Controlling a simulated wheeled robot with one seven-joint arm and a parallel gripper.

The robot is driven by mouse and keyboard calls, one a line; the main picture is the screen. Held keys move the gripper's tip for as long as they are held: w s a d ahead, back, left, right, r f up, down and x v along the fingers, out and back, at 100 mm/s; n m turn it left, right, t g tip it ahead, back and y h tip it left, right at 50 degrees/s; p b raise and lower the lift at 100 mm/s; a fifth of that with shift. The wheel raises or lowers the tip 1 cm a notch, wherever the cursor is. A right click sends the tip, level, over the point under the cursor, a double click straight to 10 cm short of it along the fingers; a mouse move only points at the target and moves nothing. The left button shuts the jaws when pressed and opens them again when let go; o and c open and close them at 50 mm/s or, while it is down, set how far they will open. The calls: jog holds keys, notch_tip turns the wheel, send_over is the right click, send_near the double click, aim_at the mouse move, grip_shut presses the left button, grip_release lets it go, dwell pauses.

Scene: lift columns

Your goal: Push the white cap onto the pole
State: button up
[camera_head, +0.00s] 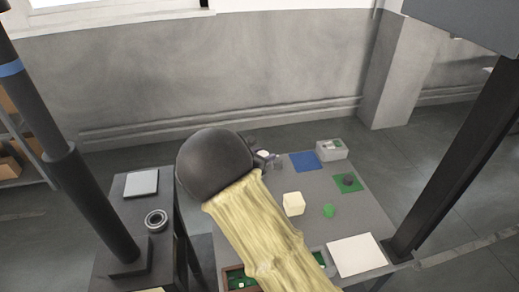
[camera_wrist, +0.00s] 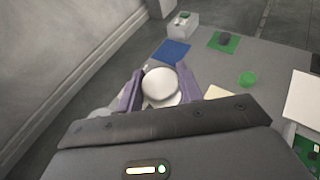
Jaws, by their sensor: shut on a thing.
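The white cap (camera_wrist: 160,83) is round and sits between the two purple fingers of my gripper (camera_wrist: 161,76) in the wrist view. My gripper is shut on it. A second pale round edge shows just below the cap; I cannot tell whether it is part of the cap or something under it. In the head view my gripper (camera_head: 265,160) is mostly hidden behind my dark wrist joint and yellow-sleeved arm, and only a small white patch of the cap (camera_head: 262,154) shows. I cannot make out the pole, so I cannot tell if the cap touches it.
The grey table (camera_head: 318,232) also holds a blue square (camera_head: 305,161), a pale bin (camera_head: 331,149), a green square with a dark part (camera_head: 348,183), a cream block (camera_head: 293,204), a green cylinder (camera_head: 328,211) and a white sheet (camera_head: 356,255). A dark side stand (camera_head: 128,215) is left.

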jog(key=s+d+f+m+g+h+p, duration=0.1)
jog(key=s+d+m+g+h+p, duration=0.2)
jog(key=s+d+p, duration=1.1)
jog(key=d+p, duration=0.3)
jog(key=p, duration=0.1)
jog(key=shift+s+d+f+m, duration=0.3)
jog(key=shift+s+d+f, duration=0.05)
jog(key=shift+f, duration=0.05)
